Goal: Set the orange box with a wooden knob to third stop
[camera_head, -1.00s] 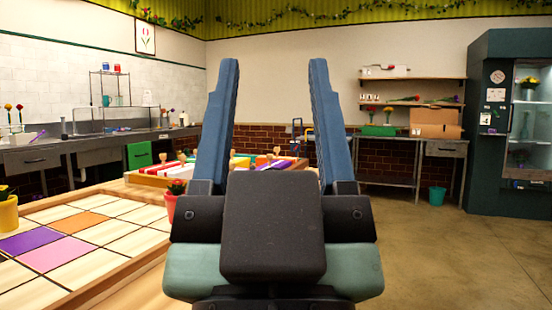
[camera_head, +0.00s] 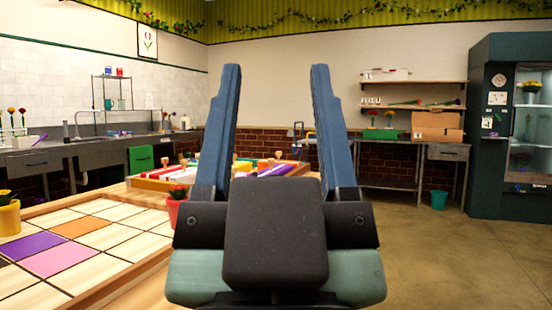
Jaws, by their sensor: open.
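My gripper (camera_head: 276,70) is in the centre foreground, its two blue fingers pointing up and wide apart with nothing held between them. Beyond it, a small orange piece (camera_head: 263,165) shows between the fingers among coloured strips on the far part of the wooden table. Light wooden knobs (camera_head: 278,155) stand near it. I cannot tell which knob belongs to the orange piece, nor see any stops. The gripper's body and fingers hide part of that area.
A wooden board with coloured squares (camera_head: 72,260) lies at the lower left. A red pot (camera_head: 175,208) stands by its far right corner, a yellow pot (camera_head: 8,217) at the left edge. Open floor (camera_head: 440,265) lies to the right, before a dark green flower cabinet (camera_head: 485,130).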

